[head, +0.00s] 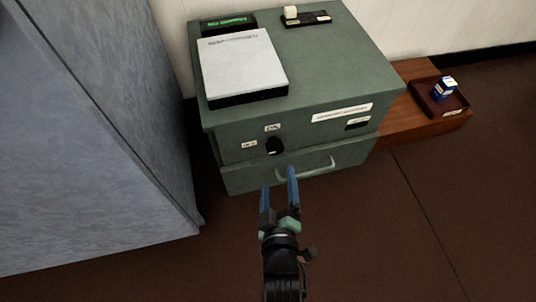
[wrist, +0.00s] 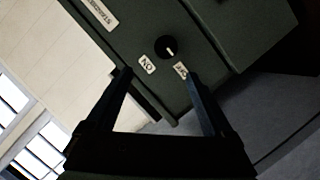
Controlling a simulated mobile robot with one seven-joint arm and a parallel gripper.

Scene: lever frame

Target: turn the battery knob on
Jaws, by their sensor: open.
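The battery knob (head: 274,146) is a small round black knob on the front of the green cabinet. It also shows in the wrist view (wrist: 166,45), where its short white mark points down and right, roughly toward the label (wrist: 181,70) that seems to read OFF. An ON label (wrist: 147,64) is on its other side; in the head view the ON label (head: 272,128) is above the knob. My gripper (head: 279,179) is open and empty, in front of and below the knob in the head view. Its fingers (wrist: 158,73) appear apart from the knob.
The green cabinet (head: 290,65) has a drawer handle (head: 306,171) below the knob, close to my gripper in the picture. A white-topped box (head: 243,64) lies on top. A grey panel (head: 95,110) stands at left. A low wooden surface (head: 400,126) holds a tray with a blue box at right.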

